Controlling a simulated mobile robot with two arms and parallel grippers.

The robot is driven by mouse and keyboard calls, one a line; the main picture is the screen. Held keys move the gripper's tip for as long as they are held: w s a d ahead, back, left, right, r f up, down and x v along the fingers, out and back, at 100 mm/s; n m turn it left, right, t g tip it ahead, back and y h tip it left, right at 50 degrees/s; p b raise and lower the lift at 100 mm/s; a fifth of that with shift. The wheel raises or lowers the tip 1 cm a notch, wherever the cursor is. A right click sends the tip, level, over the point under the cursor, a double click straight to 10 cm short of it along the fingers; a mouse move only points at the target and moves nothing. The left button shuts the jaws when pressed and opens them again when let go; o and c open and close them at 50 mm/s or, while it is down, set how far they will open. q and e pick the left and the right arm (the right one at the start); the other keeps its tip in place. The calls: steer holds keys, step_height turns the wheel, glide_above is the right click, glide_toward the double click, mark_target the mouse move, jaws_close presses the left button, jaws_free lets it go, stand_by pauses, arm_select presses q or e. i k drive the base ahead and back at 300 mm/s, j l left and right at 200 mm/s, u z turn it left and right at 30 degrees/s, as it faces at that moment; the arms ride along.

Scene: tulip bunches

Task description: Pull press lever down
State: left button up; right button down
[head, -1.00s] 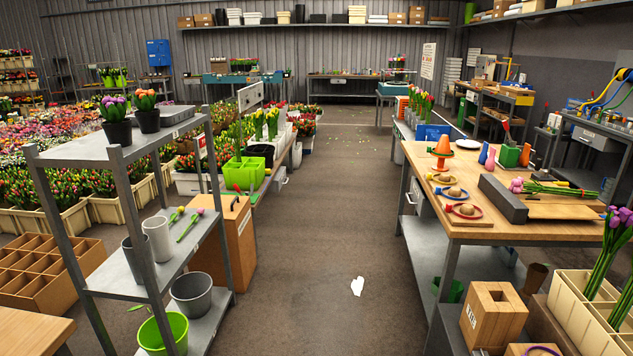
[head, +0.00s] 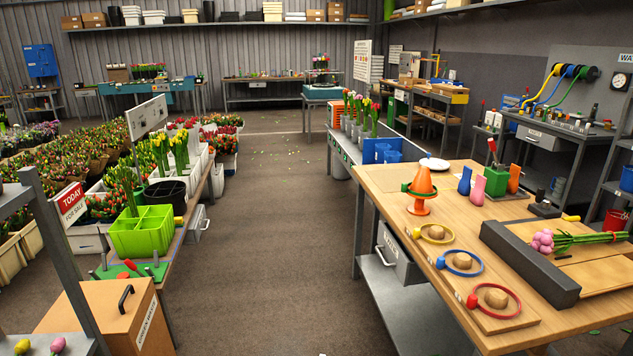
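Neither of my grippers is in view. I cannot pick out a press lever with certainty. A small dark device (head: 544,209) with a yellow-ended bar (head: 571,217) sits at the back right of the wooden worktable (head: 425,205); whether it is a press is too small to tell. A red-tipped upright piece (head: 491,146) stands at the green block (head: 497,180) on the same table. A bunch of pink tulips (head: 543,241) lies on the table's right side, behind a long dark grey bar (head: 530,262).
An orange cone (head: 423,184) and several colored rings on boards line the table's left edge. A bench with hose reels (head: 560,135) stands behind it. A shelf post (head: 62,255) and a brown cabinet (head: 105,318) are at left. The middle aisle (head: 265,255) is clear.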

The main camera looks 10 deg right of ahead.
mark_target(492, 142)
steer(key=i+z, duration=0.1)
steer(key=i, duration=0.6)
steer(key=i+j+z, duration=0.1)
steer(key=i, duration=0.65)
steer(key=i+j+z, duration=0.1)
steer(key=i, duration=0.6)
